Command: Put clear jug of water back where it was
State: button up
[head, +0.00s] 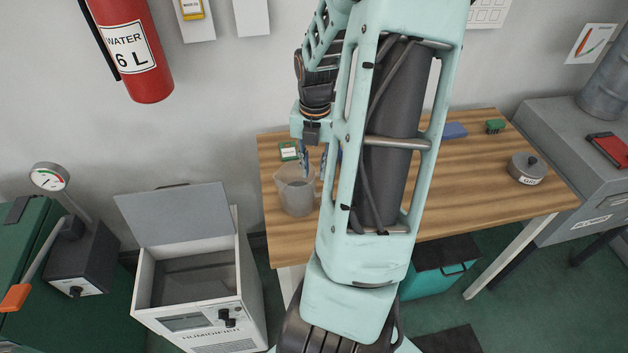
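A clear jug (296,196) with greyish contents is at the left end of the wooden table (480,205). It looks upright and appears to rest on the tabletop. My gripper (314,160) points down at the jug's upper right side, by the rim. My own arm hides part of the gripper and the jug's right side, so I cannot tell whether the fingers touch the jug or hold it.
An open humidifier (190,285) with a raised lid stands left of the table. A green and white box (289,150) lies behind the jug. A grey lidded pot (527,168), a green brush (495,126) and a blue item (454,130) are on the table's right part.

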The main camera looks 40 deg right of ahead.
notch_tip(320, 180, up, 4)
jog(key=shift+r, duration=0.2)
dwell(0.5)
